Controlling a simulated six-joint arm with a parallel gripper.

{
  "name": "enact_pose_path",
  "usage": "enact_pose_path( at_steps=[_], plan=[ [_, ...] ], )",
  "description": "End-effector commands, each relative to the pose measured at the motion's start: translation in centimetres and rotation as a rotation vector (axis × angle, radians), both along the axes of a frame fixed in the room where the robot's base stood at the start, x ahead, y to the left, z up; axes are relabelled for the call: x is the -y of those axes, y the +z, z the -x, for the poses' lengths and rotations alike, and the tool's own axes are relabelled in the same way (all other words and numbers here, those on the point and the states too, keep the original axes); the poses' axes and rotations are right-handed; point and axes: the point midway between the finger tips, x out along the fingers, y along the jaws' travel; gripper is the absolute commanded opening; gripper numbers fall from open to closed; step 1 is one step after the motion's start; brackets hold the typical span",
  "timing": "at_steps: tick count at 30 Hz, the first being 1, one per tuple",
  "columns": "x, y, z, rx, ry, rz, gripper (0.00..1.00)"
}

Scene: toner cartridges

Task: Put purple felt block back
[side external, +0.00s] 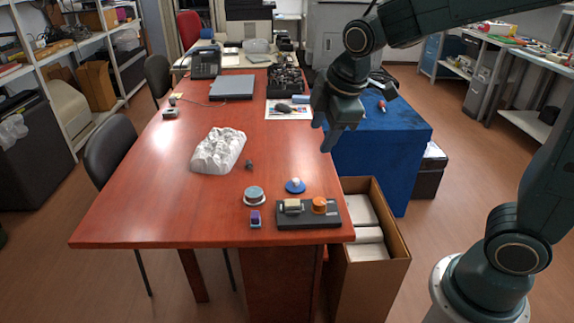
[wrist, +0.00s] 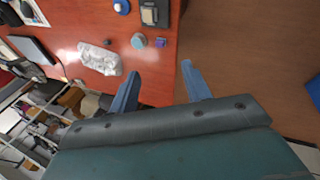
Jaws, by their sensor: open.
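The purple felt block (side external: 255,217) lies on the red-brown table near its front edge, left of a black holder (side external: 295,222). It also shows small in the wrist view (wrist: 160,42), close to the table's edge. The holder carries a cream block (side external: 292,206) and an orange round piece (side external: 319,205); whether it has an empty place is hard to tell. My gripper (side external: 325,138) is high above the table's right side, well apart from the purple block. Its fingers (wrist: 161,70) are spread with nothing between them.
A grey round tin (side external: 254,196), a blue disc with a pale knob (side external: 295,186) and a small dark piece (side external: 249,165) are near the block. An open cardboard box (side external: 395,240) stands beside the table.

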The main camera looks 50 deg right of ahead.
Motion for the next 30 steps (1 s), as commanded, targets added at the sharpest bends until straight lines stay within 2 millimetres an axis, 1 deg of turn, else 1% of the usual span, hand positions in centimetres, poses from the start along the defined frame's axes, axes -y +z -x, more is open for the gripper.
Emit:
enact_pose_path(
  at_steps=[1,3,9,13,18,21,24,27,30],
  plan=[
    [0.3,0.7,1.2,0.015,-0.053,-0.028,0.48],
    [0.5,1.4,2.8,0.032,-0.130,-0.070,0.48],
    [1.0,2.9,7.4,0.072,-0.351,-0.191,0.48],
    [1.2,3.4,10.4,0.097,-0.491,-0.271,0.48],
    [1.3,3.4,14.1,0.123,-0.670,-0.372,0.48],
    [1.2,3.2,15.9,0.134,-0.758,-0.423,0.48],
    [1.2,3.0,17.2,0.143,-0.828,-0.462,0.48],
    [1.1,2.8,18.0,0.146,-0.870,-0.486,0.48],
    [1.1,2.7,18.3,0.148,-0.892,-0.498,0.48]
  ],
)
